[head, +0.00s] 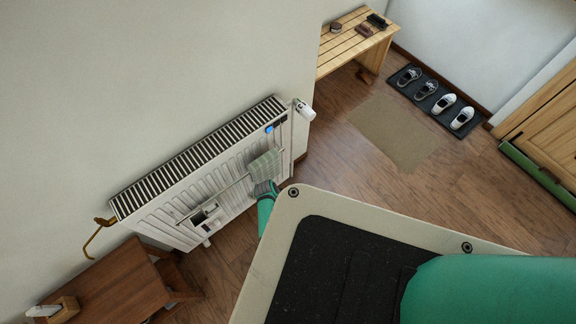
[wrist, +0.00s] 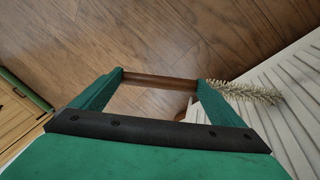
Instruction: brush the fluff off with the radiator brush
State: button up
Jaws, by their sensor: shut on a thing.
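My gripper (wrist: 158,80) is shut on the brown wooden handle of the radiator brush (wrist: 245,92), which lies across between its green fingers. The brush's pale, bushy bristle end sticks out to the right in the wrist view, close to or against the white radiator (wrist: 305,80). I cannot tell whether it touches. In the head view the radiator (head: 195,165) stands along the wall with a slotted top grille. My gripper (head: 265,190) shows partly at its front, below a hanging cloth. The brush is not clear there. I cannot make out any fluff in either view.
A greenish checked cloth (head: 265,165) hangs on a rail on the radiator front, with a small holder (head: 205,215) farther left. A valve (head: 304,110) juts from the right end. A wooden table (head: 110,285) stands at lower left.

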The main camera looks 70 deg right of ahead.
jog(key=w+a, duration=0.6)
jog(key=a, duration=0.4)
jog(key=shift+w, duration=0.25)
dwell(0.9)
jog(key=shift+a, duration=0.1)
jog(key=s+a, duration=0.3)
jog(key=s, duration=0.2)
jog(key=shift+s, duration=0.15)
dwell(0.4)
jog(key=shift+s+a, duration=0.45)
jog(key=shift+s, duration=0.2)
jog(key=shift+s+a, duration=0.4)
jog(key=shift+s, duration=0.2)
jog(key=shift+d+r, duration=0.1)
